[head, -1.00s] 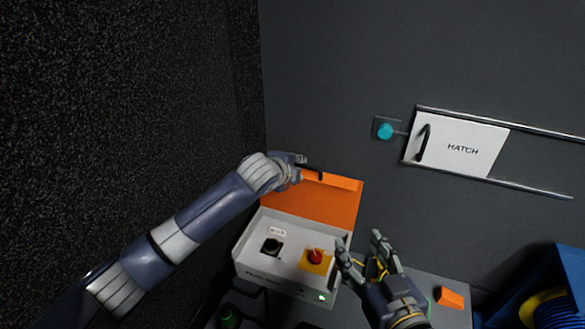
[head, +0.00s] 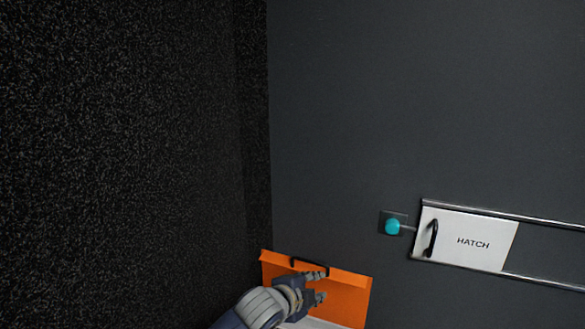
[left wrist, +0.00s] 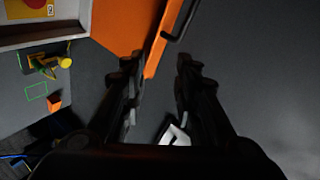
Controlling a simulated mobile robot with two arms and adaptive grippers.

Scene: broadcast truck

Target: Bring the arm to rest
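My left gripper (head: 318,286) is in front of the raised orange lid (head: 345,296) in the head view, below and right of the lid's black handle (head: 309,264). In the left wrist view its two dark fingers (left wrist: 160,85) stand apart with nothing between them. The lid's orange edge (left wrist: 158,45) and black handle (left wrist: 180,22) lie just beyond the fingers there; I see no grip on them. The right gripper does not show in the head view.
A white hatch panel (head: 473,242) with a black handle sits between two rails on the grey wall. A teal knob (head: 392,227) is left of it. A dark speckled wall (head: 120,150) closes the left side. The upper grey wall is clear.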

